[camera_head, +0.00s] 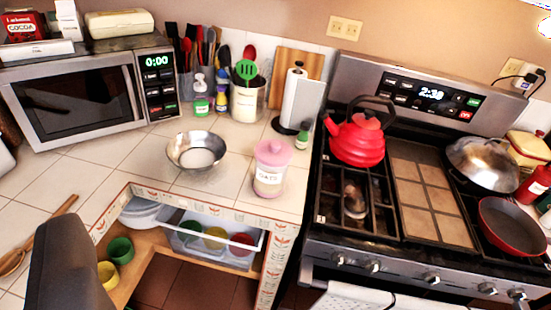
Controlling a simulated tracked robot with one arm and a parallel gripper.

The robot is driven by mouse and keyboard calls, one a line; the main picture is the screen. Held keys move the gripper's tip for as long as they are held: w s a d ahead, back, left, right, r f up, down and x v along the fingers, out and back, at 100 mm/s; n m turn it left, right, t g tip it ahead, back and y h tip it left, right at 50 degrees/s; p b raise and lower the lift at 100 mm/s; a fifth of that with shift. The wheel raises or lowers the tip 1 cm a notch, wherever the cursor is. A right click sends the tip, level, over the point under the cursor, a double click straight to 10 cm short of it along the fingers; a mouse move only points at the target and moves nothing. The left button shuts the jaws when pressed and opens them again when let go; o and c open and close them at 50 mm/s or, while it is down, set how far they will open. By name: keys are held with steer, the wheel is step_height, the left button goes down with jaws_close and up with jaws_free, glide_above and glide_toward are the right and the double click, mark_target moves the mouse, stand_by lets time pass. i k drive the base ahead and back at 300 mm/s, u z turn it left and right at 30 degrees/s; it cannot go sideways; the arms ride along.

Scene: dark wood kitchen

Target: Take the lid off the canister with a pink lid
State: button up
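The canister (268,183) is a clear jar with pale contents and a white label. It stands upright on the tiled counter, near the counter's front edge and left of the stove. Its pink lid (273,152) is seated on top, with a small knob. A dark grey part of my arm shows at the lower left, well away from the canister. No gripper fingers can be made out, so nothing shows of their state.
A metal bowl (196,151) sits left of the canister. A paper towel holder (297,100), a small green-capped bottle (303,135) and a utensil crock (245,100) stand behind it. A red kettle (357,138) is on the stove to the right. An open shelf with cups lies below.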

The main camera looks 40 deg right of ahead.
mark_target(270, 153)
steer(key=z, duration=3.55)
steer(key=k, duration=0.9)
steer(key=u, duration=1.6)
steer(key=i, duration=1)
steer(key=u, duration=0.05)
